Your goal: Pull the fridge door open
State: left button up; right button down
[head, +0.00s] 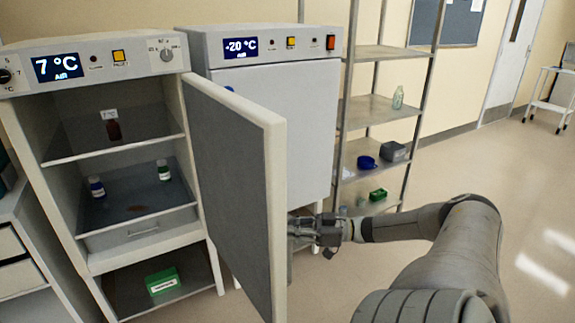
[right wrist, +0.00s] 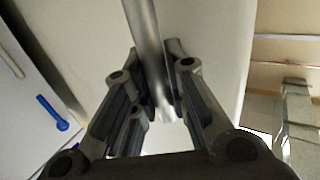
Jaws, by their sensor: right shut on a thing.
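The fridge (head: 90,68) with the 7 °C display stands at the left of the head view. Its door (head: 236,190) is swung wide open, hinged on the right side, and its dark inner face shows. My right gripper (head: 300,230) is at the outer side of the door. In the right wrist view, my right gripper (right wrist: 160,88) is shut on the door's upright metal handle (right wrist: 146,40), which runs between its fingers. The door hides part of the gripper in the head view. My left gripper is not in view.
A -20 °C freezer (head: 285,100) stands just behind the open door, shut. A wire-frame shelf rack (head: 385,55) is to its right. The floor (head: 480,170) at the right is clear.

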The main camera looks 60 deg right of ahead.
jog(key=c, duration=1.4)
grip_release()
jog(key=shift+s, duration=0.1)
jog(key=v, duration=1.2)
jog(key=shift+f, duration=0.1)
